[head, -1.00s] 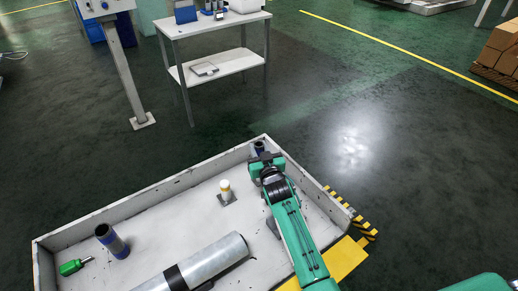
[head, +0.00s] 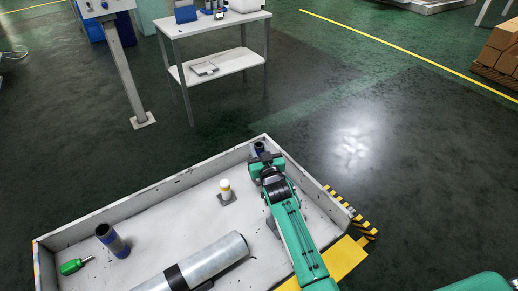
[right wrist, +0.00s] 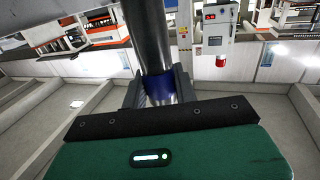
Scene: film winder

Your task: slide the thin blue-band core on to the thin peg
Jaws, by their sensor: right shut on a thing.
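My right gripper (head: 262,160) is at the far corner of the white-walled tray (head: 150,195). It is shut on a dark tube with a blue band, the thin blue-band core (head: 259,147). In the right wrist view the fingers (right wrist: 158,92) clasp the core at its blue band (right wrist: 159,90), and its dark body (right wrist: 148,35) runs up out of the picture. A short pale peg with a yellow band (head: 225,187) stands on a dark square base, left of the gripper and apart from the core. My left gripper is not in view.
Another dark tube with a blue band (head: 113,242) stands at the tray's left, beside a green-handled tool (head: 74,266). A large grey cylinder (head: 215,259) lies at the front. A grey plate shows partly behind my right arm. The tray floor left of the peg is clear.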

